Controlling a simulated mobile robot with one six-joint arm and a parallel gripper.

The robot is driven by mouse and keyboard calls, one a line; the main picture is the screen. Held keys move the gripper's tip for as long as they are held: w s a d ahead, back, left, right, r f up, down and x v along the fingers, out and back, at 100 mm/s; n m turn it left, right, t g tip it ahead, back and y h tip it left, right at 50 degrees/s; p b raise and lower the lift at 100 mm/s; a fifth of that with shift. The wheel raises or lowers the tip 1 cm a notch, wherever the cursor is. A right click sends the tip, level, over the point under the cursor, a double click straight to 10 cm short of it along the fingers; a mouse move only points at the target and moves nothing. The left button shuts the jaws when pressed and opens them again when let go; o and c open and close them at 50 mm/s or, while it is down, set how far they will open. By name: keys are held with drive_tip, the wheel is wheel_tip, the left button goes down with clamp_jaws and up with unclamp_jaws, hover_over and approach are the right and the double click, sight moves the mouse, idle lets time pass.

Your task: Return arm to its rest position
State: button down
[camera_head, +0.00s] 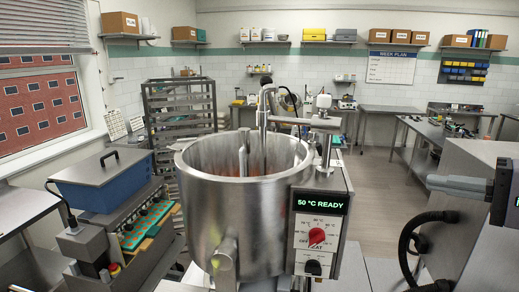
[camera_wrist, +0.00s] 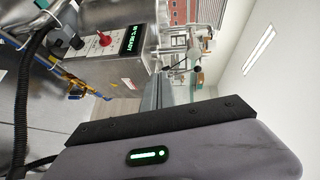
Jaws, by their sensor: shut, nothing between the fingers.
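My gripper (camera_wrist: 200,140) shows in the wrist view as a grey-purple body with a black edge and a small green light. In the head view part of my arm (camera_head: 465,188) with a black cable shows at the right edge, apart from the kettle. The steel kettle (camera_head: 225,215) stands in the middle, and its control box (camera_head: 319,235) reads "50 °C READY". The box and its red knob also show turned sideways in the wrist view (camera_wrist: 110,65).
A depositing machine with a blue hopper (camera_head: 100,180) stands to the left of the kettle. A rack (camera_head: 180,115) is behind it. A grey block (camera_head: 485,160) is at the right, near my arm. Open floor (camera_head: 375,185) lies between the kettle and the right-hand benches.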

drive_tip(key=s+a+f+g+h+b, duration=0.1)
drive_tip(key=s+a+f+g+b, duration=0.2)
drive_tip(key=a+f, duration=0.4)
drive_tip(key=s+a+f+n+g+h+b, duration=0.1)
drive_tip(key=s+a+f+h+b, duration=0.1)
drive_tip(key=a+f+b, duration=0.4)
drive_tip(key=s+a+f+g+h+b, duration=0.1)
drive_tip(key=s+a+f+g+b, duration=0.15)
drive_tip(key=a+f, duration=0.65)
drive_tip(key=s+a+f+n+h+b, duration=0.1)
drive_tip(key=s+f+b, duration=0.3)
drive_tip(key=f, duration=0.5)
drive_tip(key=s+a+f+n+h+b, duration=0.1)
drive_tip(key=s+a+f+h+b, duration=0.2)
drive_tip(key=s+f, duration=0.5)
drive_tip(key=shift+f+t+h+b, duration=0.35)
drive_tip(key=shift+f+h+b, duration=0.2)
drive_tip(key=shift+b, duration=0.4)
